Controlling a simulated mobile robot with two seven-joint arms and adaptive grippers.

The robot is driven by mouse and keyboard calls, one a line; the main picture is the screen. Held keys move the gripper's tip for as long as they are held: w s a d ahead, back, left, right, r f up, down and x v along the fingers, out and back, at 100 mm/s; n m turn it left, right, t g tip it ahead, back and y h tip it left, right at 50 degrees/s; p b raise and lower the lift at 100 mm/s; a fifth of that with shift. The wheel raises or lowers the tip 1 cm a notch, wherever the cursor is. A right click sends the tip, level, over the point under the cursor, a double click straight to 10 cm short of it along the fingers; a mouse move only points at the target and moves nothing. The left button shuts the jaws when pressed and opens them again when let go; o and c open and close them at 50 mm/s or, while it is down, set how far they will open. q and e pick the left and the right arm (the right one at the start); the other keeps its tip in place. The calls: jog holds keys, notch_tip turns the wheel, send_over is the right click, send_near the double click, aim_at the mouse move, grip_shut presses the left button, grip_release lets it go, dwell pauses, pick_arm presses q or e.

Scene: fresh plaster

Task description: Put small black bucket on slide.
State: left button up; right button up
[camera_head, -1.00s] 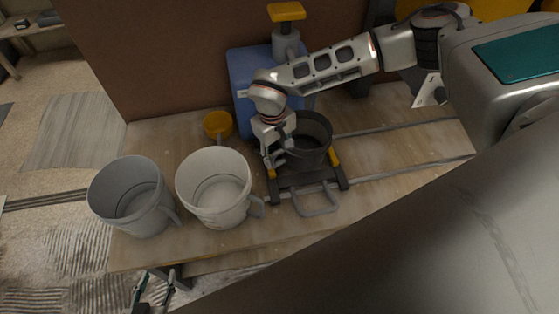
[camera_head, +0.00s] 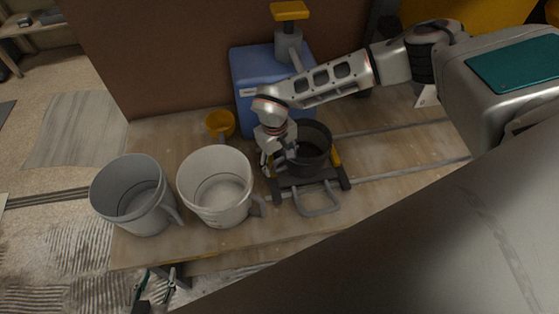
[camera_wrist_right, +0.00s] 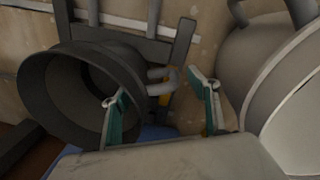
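The small black bucket (camera_head: 316,160) stands upright on the dark slide (camera_head: 296,184), between its yellow side clips. In the right wrist view the bucket (camera_wrist_right: 52,100) shows its open mouth, with its grey handle (camera_wrist_right: 160,82) sticking out to the right. My right gripper (camera_head: 276,162) is at the left side of the bucket. In the right wrist view its two teal fingers (camera_wrist_right: 161,98) are spread wide, with the handle between them and gaps visible. My left gripper (camera_head: 155,284) is open and empty, low at the table's front edge.
A grey bucket (camera_head: 128,204) and a white bucket (camera_head: 213,187) stand left of the slide. Metal rails (camera_head: 405,174) run right across the wooden table (camera_head: 165,148).

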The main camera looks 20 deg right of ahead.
jog(key=shift+r, duration=0.1)
notch_tip(320, 180, up, 12)
jog(key=shift+a, duration=0.45)
jog(key=shift+s, duration=0.1)
dwell(0.4)
